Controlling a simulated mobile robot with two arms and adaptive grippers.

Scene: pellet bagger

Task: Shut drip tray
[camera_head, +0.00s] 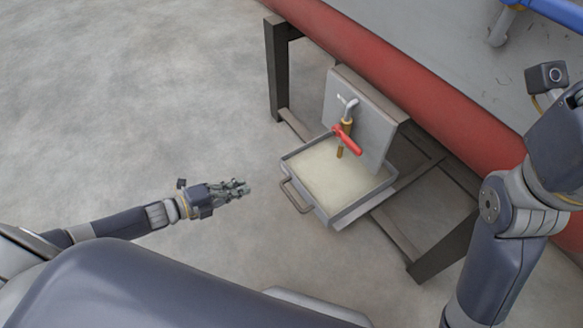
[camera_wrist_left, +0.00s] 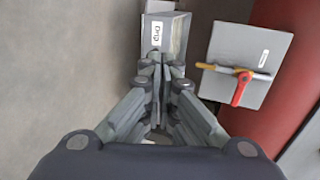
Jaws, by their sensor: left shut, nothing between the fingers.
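The drip tray (camera_head: 334,212) is a grey, shallow square pan with a pale inside, pulled out below a grey panel with a tap. My right gripper is out of view; only the right arm shows.
The tap with a red lever (camera_head: 347,139) hangs over the tray from the grey panel (camera_head: 372,122). A dark frame (camera_head: 279,75) supports it beside a red roller-like edge (camera_head: 440,108). The concrete floor (camera_head: 130,90) to the left is clear.

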